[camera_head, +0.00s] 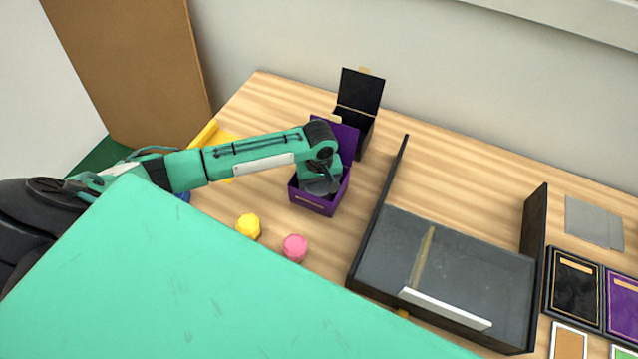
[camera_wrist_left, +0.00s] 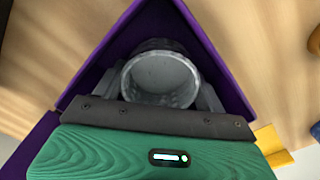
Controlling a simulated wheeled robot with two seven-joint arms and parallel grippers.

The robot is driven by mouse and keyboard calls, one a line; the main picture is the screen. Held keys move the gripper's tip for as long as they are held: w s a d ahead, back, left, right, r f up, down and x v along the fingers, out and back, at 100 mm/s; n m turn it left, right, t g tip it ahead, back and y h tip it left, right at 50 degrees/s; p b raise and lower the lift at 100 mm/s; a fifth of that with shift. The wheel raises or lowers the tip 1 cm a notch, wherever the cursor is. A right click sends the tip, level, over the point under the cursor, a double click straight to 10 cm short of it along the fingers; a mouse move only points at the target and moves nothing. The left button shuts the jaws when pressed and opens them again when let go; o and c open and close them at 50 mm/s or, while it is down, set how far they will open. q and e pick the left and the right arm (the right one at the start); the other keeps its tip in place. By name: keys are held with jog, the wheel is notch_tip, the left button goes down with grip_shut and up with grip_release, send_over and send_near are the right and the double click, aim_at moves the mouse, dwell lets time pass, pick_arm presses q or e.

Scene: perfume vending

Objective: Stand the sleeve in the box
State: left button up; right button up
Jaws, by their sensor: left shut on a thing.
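The purple box (camera_head: 314,205) stands open on the wooden table, with its lid raised at the back. In the left wrist view the purple box (camera_wrist_left: 205,45) surrounds a grey round sleeve (camera_wrist_left: 160,80), whose open end faces the camera. My left gripper (camera_head: 320,186) reaches down into the box. In the wrist view my left gripper (camera_wrist_left: 161,92) has a finger on each side of the sleeve and is shut on it. The sleeve's lower end is hidden, so I cannot tell whether it touches the box floor. My right gripper is out of view.
An open black box (camera_head: 352,125) stands behind the purple one. A yellow piece (camera_head: 248,226) and a pink piece (camera_head: 294,248) lie in front. A grey tray with black walls (camera_head: 470,262) is to the right, with flat cards (camera_head: 575,285) beyond it.

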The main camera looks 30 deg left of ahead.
aim_at(319, 191)
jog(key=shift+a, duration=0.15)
pick_arm(q)
jog(key=o, duration=0.7)
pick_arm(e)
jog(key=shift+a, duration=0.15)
pick_arm(q)
notch_tip(319, 191, up, 12)
jog(key=shift+r+b, duration=0.1)
jog(key=shift+b, duration=0.65)
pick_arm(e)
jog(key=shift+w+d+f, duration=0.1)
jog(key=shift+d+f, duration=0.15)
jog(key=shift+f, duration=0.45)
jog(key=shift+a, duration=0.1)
